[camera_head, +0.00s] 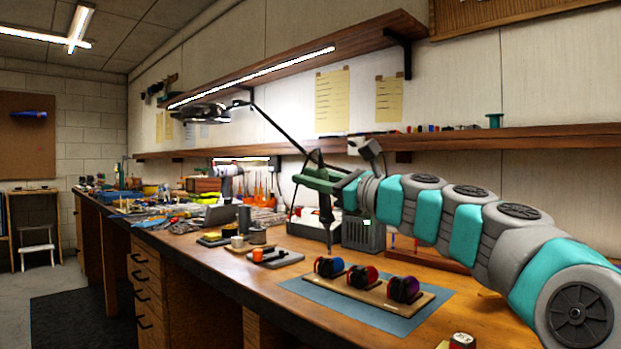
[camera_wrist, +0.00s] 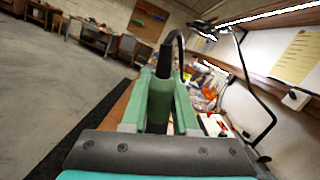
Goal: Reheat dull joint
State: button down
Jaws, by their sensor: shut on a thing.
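My gripper (camera_head: 328,181), with green fingers, is shut on a dark soldering iron (camera_head: 326,212). The iron points down, its tip close above the left part of the board in the picture; I cannot tell if it touches anything. In the wrist view, the fingers of my gripper (camera_wrist: 158,115) close around the iron's dark handle (camera_wrist: 162,70). The dull joint cannot be made out.
Left of the mat, a dark tray (camera_head: 275,258) holds small items, with black cups (camera_head: 244,220) behind. A grey box (camera_head: 364,236) stands behind the mat. A lamp arm (camera_head: 277,127) and shelf (camera_head: 380,143) are above. The bench's far left is cluttered.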

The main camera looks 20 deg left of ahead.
jog(key=shift+f, duration=0.6)
dwell(2.9)
notch_tip(320, 180, up, 6)
jog(key=p, duration=0.2)
dwell(0.7)
jog(key=shift+r, duration=0.1)
dwell(0.8)
